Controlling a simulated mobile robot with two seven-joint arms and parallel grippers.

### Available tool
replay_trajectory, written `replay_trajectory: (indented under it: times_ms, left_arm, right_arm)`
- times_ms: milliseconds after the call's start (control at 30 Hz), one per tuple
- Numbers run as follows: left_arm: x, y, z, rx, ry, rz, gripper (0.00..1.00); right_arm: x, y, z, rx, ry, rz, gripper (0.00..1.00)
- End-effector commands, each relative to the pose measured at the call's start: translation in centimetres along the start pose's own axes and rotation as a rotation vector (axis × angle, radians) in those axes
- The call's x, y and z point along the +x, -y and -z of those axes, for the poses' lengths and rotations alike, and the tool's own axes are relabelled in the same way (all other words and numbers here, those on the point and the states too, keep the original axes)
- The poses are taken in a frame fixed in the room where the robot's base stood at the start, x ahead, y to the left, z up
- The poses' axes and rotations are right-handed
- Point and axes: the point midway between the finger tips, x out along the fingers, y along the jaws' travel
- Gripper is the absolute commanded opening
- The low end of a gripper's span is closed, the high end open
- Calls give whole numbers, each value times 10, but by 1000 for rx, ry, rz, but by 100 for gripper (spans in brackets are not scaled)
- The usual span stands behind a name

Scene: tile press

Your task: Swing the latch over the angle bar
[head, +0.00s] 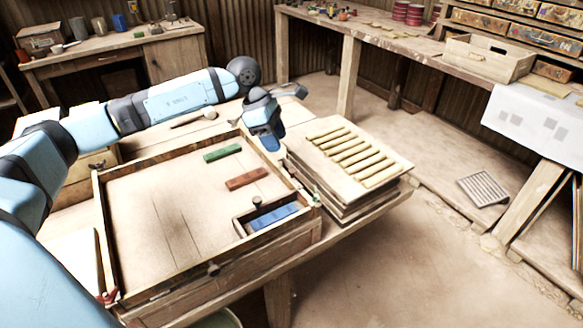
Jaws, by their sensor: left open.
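A shallow wooden press frame (97,205) lies on the bench. At its front right corner an angled wooden bar (239,226) borders a blue tile (272,218), with a dark knob (257,201) on the bar. A small pale fitting (316,198) at the frame's right corner may be the latch; it is too small to tell its position. Another dark knob (213,269) is on the front rail. My left gripper (269,146) is open, pointing down above the frame's back right side, behind the blue tile and apart from it. My right gripper is out of view.
A green tile (222,153) and a red tile (246,179) lie inside the frame. A stack of boards (388,166) with several pale strips stands close on the right. A brush (194,119) lies behind. The frame's left interior is clear.

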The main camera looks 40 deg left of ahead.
Motion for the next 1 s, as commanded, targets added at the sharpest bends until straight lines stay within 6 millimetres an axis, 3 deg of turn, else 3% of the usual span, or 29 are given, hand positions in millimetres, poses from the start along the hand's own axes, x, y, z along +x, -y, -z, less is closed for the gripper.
replay_trajectory:
  times_ms: [200,400,600,867,1000]
  left_arm:
    - [49,1,-1,0,2,4,46]
    - [79,1,-1,0,2,3,46]
    - [90,1,-1,-1,2,2,46]
    - [91,1,-1,0,2,2,46]
    - [90,1,-1,0,2,2,14]
  right_arm:
    - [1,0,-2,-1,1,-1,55]
    - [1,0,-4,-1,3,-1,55]
    - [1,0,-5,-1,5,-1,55]
    - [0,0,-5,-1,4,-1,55]
    - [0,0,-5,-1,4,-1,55]
